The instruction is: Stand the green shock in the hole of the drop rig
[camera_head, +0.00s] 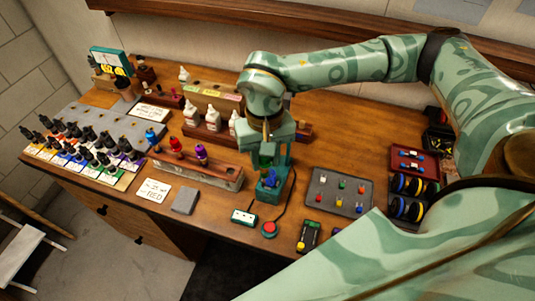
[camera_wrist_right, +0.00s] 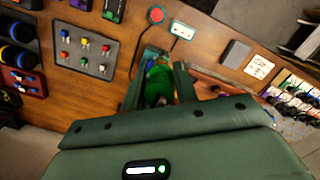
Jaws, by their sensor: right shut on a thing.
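The green shock (camera_wrist_right: 158,82) is upright between the fingers of my right gripper (camera_wrist_right: 158,90) in the right wrist view. In the head view my right gripper (camera_head: 268,160) points down over the teal drop rig (camera_head: 284,192), shut on the shock, which is mostly hidden by the fingers. The rig also shows just beyond the shock in the right wrist view (camera_wrist_right: 148,52). The shock's lower end and the hole are hidden, so I cannot tell whether the shock is in the hole. My left gripper is not in view.
A long rack (camera_head: 222,178) with red and purple shocks stands left of the rig. A white-topped box (camera_head: 244,217) and a red button (camera_head: 269,229) sit in front. A grey tray (camera_head: 318,205) of small coloured parts lies to the right. White bottles (camera_head: 213,117) stand behind.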

